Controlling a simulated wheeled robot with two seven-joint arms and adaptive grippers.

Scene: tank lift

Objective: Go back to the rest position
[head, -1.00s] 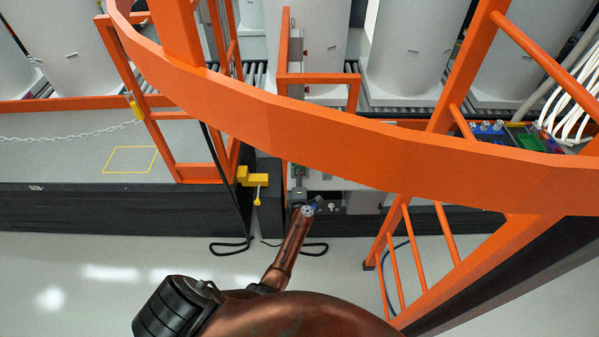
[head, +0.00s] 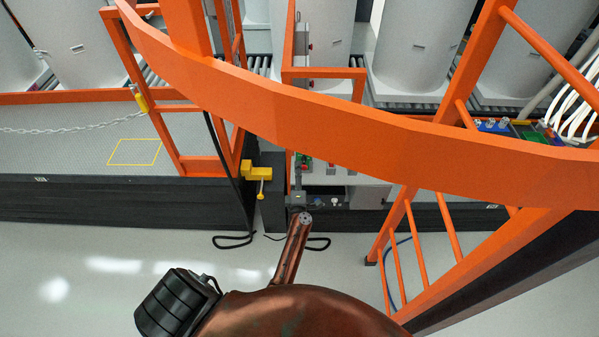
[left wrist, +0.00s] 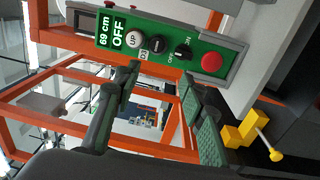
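In the left wrist view my left gripper (left wrist: 160,76) has its two dark green-grey fingers spread apart, with nothing between them. A green control panel (left wrist: 160,43) lies just beyond the fingertips, apart from them as far as I can tell. It has a display reading 69 cm OFF, UP and down buttons, a black OFF/ON knob (left wrist: 183,51) and a red button (left wrist: 212,62). I cannot make out my left fingers clearly there. My right gripper is in neither view now.
A curved orange rail (head: 330,130) crosses the head view, with orange posts and a ladder-like frame (head: 420,240) at right. A yellow handle (head: 256,172) sticks out left of the panel. White tanks (head: 415,45) stand behind. Pale floor (head: 100,265) is open at lower left.

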